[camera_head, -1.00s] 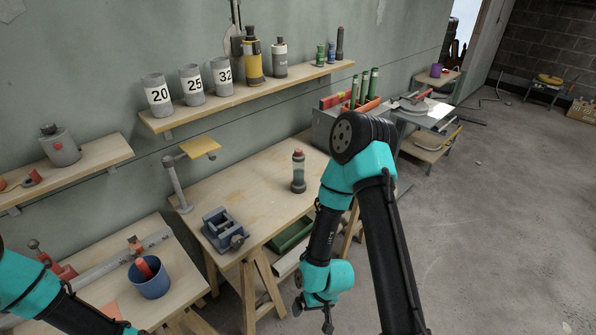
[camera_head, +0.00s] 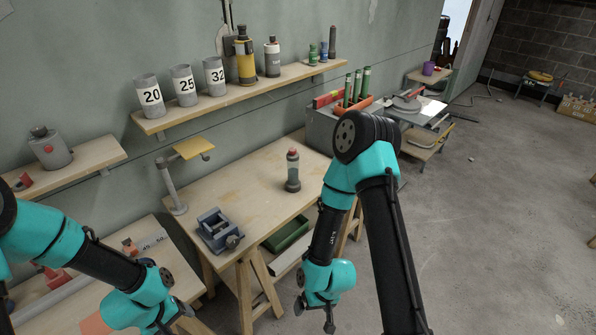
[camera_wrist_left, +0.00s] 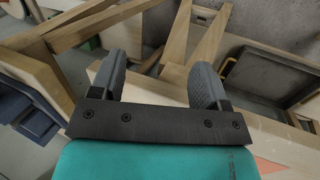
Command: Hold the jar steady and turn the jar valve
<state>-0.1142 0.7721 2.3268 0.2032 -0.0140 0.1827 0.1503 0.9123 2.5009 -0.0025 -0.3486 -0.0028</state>
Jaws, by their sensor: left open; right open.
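A small upright jar (camera_head: 292,172) with a red cap and a grey-green body stands on the middle workbench (camera_head: 252,178). My left gripper (camera_head: 172,322) is low at the bottom left in the head view, left of and nearer than the jar. In the left wrist view its two grey fingers (camera_wrist_left: 162,82) are apart with nothing between them. My right gripper (camera_head: 316,312) hangs in front of the workbench, below and right of the jar, and looks empty. Both grippers are clear of the jar. No separate valve can be made out at this size.
A blue-grey vise (camera_head: 220,230) sits at the bench's front left. A post with a yellow plate (camera_head: 193,148) rises behind it. Wall shelves hold numbered cups (camera_head: 184,85) and several bottles. A green bin (camera_head: 287,234) is under the bench. The bench top around the jar is clear.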

